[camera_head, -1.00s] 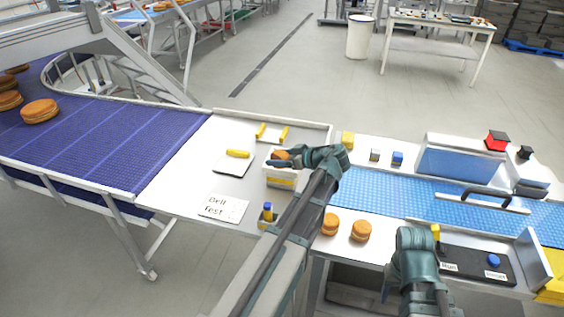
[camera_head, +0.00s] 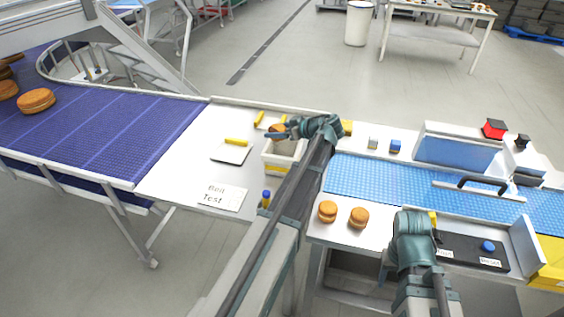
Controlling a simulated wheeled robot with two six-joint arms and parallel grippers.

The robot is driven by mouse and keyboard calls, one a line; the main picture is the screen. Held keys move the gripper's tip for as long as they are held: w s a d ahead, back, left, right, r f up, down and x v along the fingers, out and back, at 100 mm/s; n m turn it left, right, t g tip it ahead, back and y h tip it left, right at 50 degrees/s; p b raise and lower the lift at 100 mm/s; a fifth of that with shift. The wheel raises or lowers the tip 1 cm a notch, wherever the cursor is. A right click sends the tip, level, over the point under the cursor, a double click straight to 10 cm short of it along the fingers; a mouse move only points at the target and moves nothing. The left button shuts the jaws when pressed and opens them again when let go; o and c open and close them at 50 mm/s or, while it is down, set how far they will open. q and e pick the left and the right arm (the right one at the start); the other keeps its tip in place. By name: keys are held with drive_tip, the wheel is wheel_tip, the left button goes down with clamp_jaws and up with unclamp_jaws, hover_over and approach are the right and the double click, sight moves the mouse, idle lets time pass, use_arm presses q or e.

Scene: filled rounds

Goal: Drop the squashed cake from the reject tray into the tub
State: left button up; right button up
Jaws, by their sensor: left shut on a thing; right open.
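My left gripper (camera_head: 276,132) is shut on an orange-brown cake (camera_head: 277,127), which is partly hidden by the fingers. In the picture the cake is just above the back rim of the white tub (camera_head: 284,162) with a yellow band; I cannot tell its exact height. My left arm covers the tub's right side. Behind the tub is a low tray with two yellow handles (camera_head: 259,119), perhaps the reject tray, partly hidden by the gripper. My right gripper (camera_head: 412,243) is open and apart, near the black button panel; its fingertips are hard to make out.
Two cakes (camera_head: 327,211) (camera_head: 359,217) sit on the white ledge before the blue belt (camera_head: 400,188). A purple conveyor (camera_head: 100,135) is further left.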

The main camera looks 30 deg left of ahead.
use_arm(q)
drive_tip(key=shift+f+b, duration=0.45)
drive_tip(key=shift+f, duration=0.45)
use_arm(e)
drive_tip(key=shift+f, duration=0.85)
use_arm(q)
drive_tip(key=o, duration=0.8)
drive_tip(key=shift+c, duration=0.2)
drive_tip(key=shift+r, duration=0.1)
drive_tip(key=p+v, duration=0.6)
drive_tip(key=v, duration=0.7)
drive_tip(key=shift+d, duration=0.4)
use_arm(e)
wheel_tip(320, 180, up, 6)
use_arm(q)
drive_tip(key=shift+s, duration=0.1)
